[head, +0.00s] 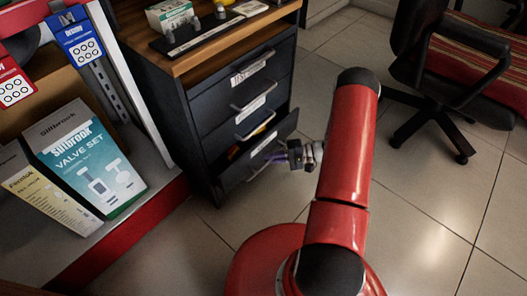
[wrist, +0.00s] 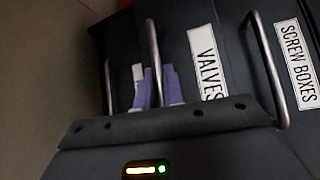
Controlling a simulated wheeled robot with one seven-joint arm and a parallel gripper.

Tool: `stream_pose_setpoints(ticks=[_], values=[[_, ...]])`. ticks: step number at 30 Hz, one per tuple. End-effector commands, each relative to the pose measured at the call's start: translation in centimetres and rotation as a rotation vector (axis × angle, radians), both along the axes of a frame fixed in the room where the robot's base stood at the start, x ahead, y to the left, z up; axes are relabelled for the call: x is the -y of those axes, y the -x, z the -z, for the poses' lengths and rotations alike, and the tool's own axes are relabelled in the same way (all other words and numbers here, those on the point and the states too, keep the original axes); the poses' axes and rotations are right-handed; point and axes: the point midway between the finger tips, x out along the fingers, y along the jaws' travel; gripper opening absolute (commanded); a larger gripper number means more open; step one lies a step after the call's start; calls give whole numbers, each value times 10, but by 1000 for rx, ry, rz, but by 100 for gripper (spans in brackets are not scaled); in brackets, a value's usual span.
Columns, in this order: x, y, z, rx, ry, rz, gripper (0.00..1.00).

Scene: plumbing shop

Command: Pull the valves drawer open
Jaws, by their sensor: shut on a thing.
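The dark drawer cabinet (head: 188,130) stands left of my arm in the head view. Its valves drawer (head: 240,172), a low one, stands partly out, and a dark gap with some orange contents shows behind its front. In the wrist view the VALVES label (wrist: 207,62) is on this drawer front, right of its metal bar handle (wrist: 153,50). My gripper (wrist: 155,88) has its purple fingers on both sides of that handle, shut on it. The gripper also shows at the drawer front in the head view (head: 277,158). Part of the handle is hidden behind the gripper body.
The SCREW BOXES drawer (wrist: 285,125) beside it in the wrist view appears closed. A shelf with a valve set box (head: 88,160) stands at the left. An office chair (head: 440,85) stands at the right. Tiled floor (head: 430,210) is clear between the cabinet and chair.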

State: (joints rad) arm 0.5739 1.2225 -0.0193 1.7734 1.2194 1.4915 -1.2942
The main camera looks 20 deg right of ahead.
Motion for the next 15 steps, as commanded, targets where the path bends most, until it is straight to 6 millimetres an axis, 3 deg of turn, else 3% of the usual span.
stream_pose_setpoints(ticks=[15], values=[[71, 118, 1, -2, 2, 6, 0]])
